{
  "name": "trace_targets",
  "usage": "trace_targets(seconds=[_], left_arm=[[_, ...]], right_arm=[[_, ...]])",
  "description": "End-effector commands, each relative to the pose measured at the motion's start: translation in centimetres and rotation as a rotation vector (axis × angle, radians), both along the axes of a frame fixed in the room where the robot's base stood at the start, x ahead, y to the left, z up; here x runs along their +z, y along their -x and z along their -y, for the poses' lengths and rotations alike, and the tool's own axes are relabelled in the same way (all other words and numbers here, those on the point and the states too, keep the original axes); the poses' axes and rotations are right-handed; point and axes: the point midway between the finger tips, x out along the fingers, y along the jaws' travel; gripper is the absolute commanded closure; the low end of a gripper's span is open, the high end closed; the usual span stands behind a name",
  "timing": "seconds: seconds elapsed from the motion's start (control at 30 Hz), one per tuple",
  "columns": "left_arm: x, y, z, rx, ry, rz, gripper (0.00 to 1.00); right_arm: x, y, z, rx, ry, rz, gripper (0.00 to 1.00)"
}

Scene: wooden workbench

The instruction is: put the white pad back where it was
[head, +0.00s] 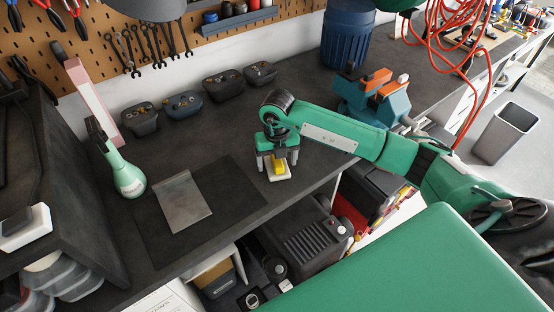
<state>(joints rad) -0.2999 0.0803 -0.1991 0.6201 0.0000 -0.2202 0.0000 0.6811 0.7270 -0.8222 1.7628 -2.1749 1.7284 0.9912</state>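The white pad (279,178) shows below my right gripper (278,164), close to the front of the bench. A yellow block (279,167) shows on top of the pad, between the fingers. My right gripper points down with its fingers spread to either side of the yellow block. I cannot tell whether the fingers press on it, or whether the pad rests on the bench or hangs just above it. My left gripper is not in view.
A dark mat (225,190) with a grey metal plate (182,203) lies left of the gripper. Several dark bins (224,86) line the wall. A blue vise (370,100) stands to the right. Bare bench lies between mat and bins.

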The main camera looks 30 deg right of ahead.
Motion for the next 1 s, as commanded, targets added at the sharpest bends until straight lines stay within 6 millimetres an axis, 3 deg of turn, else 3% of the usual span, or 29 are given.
trace_targets(seconds=[0.37, 0.4, 0.8, 1.0], left_arm=[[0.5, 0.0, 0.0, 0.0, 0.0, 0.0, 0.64], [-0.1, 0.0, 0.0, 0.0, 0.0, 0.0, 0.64], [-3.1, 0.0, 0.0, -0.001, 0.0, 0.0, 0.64], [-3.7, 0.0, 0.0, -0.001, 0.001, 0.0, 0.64]], right_arm=[[0.6, 0.0, 0.0, 0.0, 0.0, 0.0, 0.21], [0.8, -0.1, 0.0, 0.0, 0.001, 0.003, 0.21], [8.8, -0.1, 0.0, -0.001, 0.0, 0.005, 0.21], [11.4, 0.0, 0.0, 0.0, -0.001, 0.002, 0.21]])
